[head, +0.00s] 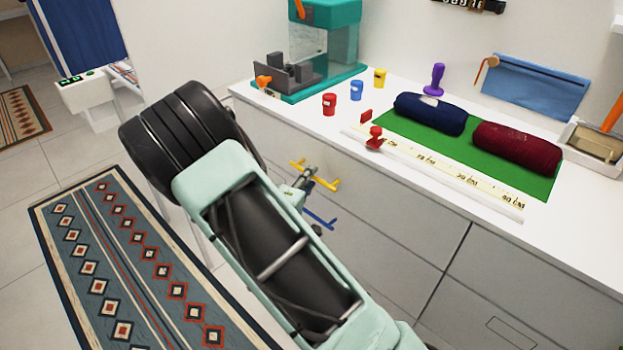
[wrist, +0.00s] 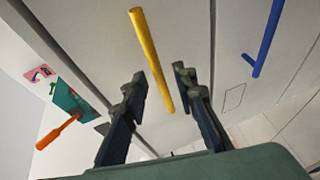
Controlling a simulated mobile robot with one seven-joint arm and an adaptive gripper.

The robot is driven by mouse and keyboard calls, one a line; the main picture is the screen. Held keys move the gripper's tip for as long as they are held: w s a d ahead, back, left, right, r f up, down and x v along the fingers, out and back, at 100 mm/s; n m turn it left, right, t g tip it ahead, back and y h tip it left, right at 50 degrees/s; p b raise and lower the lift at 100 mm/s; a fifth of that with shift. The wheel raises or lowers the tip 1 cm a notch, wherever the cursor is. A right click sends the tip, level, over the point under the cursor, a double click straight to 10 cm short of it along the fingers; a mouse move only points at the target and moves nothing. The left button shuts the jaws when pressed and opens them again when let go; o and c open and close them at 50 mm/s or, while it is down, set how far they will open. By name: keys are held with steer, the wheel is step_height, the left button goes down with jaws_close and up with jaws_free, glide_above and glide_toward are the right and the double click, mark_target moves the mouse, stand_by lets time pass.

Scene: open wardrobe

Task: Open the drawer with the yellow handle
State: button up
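The yellow handle (head: 328,184) is a bar on the front of the upper drawer (head: 370,200) in the white cabinet. The drawer front looks flush with the cabinet. In the wrist view the yellow handle (wrist: 150,55) runs between my two fingers, clear of both. My gripper (head: 307,174) is at the handle in the head view and covers its middle. In the wrist view my gripper (wrist: 158,80) is open, one dark finger on each side of the bar. I cannot tell how far the bar reaches in between the fingertips.
A blue handle (head: 320,218) sits below the yellow one and shows at the right in the wrist view (wrist: 265,38). The countertop holds red (head: 329,104), blue (head: 356,90) and yellow (head: 379,77) cups, a ruler (head: 440,172) and a green mat (head: 400,127). A patterned rug (head: 90,270) lies left.

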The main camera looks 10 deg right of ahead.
steer(key=shift+x, duration=1.15)
jaws_close()
